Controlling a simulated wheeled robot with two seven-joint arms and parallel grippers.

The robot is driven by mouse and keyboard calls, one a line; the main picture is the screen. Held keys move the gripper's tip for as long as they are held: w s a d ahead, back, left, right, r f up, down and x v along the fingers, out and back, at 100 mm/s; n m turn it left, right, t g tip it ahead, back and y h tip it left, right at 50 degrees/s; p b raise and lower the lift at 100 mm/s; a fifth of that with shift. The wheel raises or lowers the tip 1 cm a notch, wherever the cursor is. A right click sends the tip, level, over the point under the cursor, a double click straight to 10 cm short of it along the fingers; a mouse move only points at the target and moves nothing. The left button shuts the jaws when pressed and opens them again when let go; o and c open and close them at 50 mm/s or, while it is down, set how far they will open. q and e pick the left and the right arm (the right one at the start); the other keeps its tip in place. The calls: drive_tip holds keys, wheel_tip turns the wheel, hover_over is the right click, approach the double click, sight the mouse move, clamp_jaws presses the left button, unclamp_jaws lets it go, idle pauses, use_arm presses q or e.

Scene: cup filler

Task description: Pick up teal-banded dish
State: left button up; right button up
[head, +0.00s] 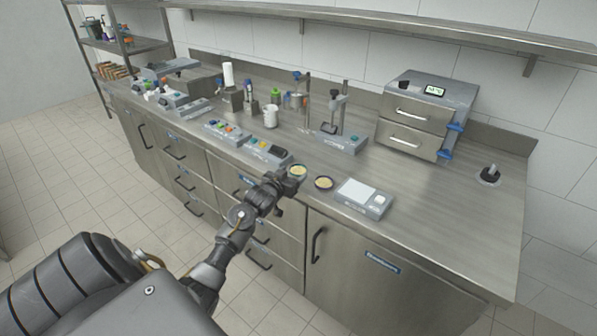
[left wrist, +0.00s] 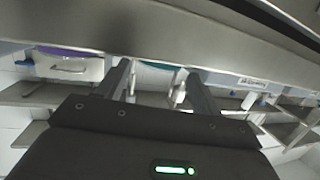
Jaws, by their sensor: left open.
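The teal-banded dish (head: 298,170) sits on the counter near its front edge, with pale yellowish contents. My left gripper (head: 287,180) is at the counter's front edge, right beside this dish and partly in front of it. In the left wrist view my open left gripper (left wrist: 158,76) has the dish's teal band (left wrist: 160,64) in the gap between its fingers, at or just beyond the tips. I cannot tell whether the fingers touch it. My right gripper is not in view.
A purple-banded dish (head: 323,183) stands close to the right; its band (left wrist: 62,51) shows in the left wrist view. A scale (head: 363,197) is farther right, and a grey device (head: 267,151) is to the left. The counter's right side is mostly clear.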

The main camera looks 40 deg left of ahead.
sight(297, 169)
use_arm(q)
drive_tip(key=shift+w+a, duration=0.1)
drive_tip(key=shift+w, duration=0.35)
drive_tip(key=x, duration=0.4)
drive_tip(key=shift+w+p, duration=0.1)
drive_tip(key=shift+p, duration=0.3)
drive_tip(key=shift+f, duration=0.1)
drive_tip(key=c, duration=0.7)
drive_tip(key=shift+c, duration=0.2)
